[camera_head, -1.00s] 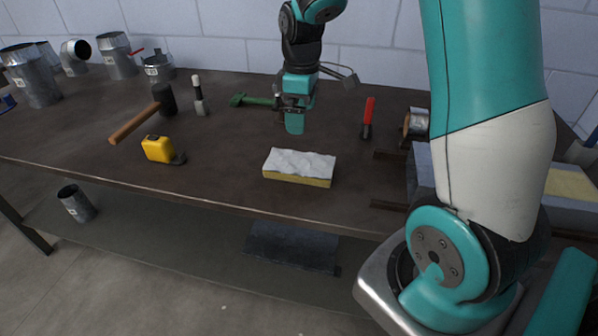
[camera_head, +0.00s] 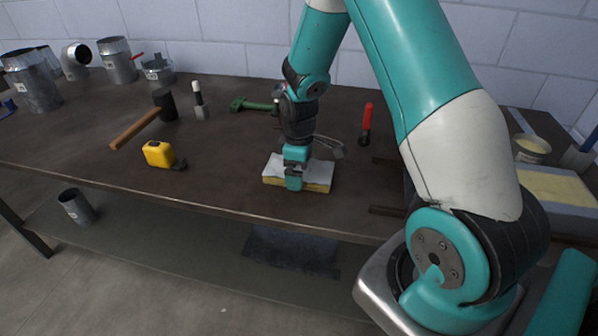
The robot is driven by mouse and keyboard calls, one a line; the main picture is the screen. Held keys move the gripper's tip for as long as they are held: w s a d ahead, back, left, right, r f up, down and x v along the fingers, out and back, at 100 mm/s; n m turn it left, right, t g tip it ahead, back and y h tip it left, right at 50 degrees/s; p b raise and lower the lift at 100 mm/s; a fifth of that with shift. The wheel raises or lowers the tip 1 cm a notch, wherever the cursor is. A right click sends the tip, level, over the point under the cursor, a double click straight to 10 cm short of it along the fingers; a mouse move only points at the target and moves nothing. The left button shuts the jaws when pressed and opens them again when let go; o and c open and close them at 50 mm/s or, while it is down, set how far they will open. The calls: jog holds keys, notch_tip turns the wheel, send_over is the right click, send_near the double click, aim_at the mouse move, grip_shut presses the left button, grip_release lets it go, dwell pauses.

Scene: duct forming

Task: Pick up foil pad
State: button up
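The foil pad (camera_head: 318,176) is a yellow block with a crinkled silver-white top. It lies flat on the dark workbench (camera_head: 230,160) near the front edge, in the middle of the head view. My gripper (camera_head: 294,181) points down at the pad, over its middle. A teal finger reaches down in front of the pad's near side and hides part of it. The far finger is hidden, so I cannot tell whether the gripper is closed on the pad.
A yellow tape measure (camera_head: 159,154), a hammer (camera_head: 146,122), a green tool (camera_head: 252,105) and a red-handled tool (camera_head: 367,121) lie around the pad. Metal duct pieces (camera_head: 117,61) stand at the back left. The bench just left of the pad is clear.

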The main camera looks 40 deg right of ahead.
jog(key=c, duration=0.6)
jog(key=shift+r, duration=0.1)
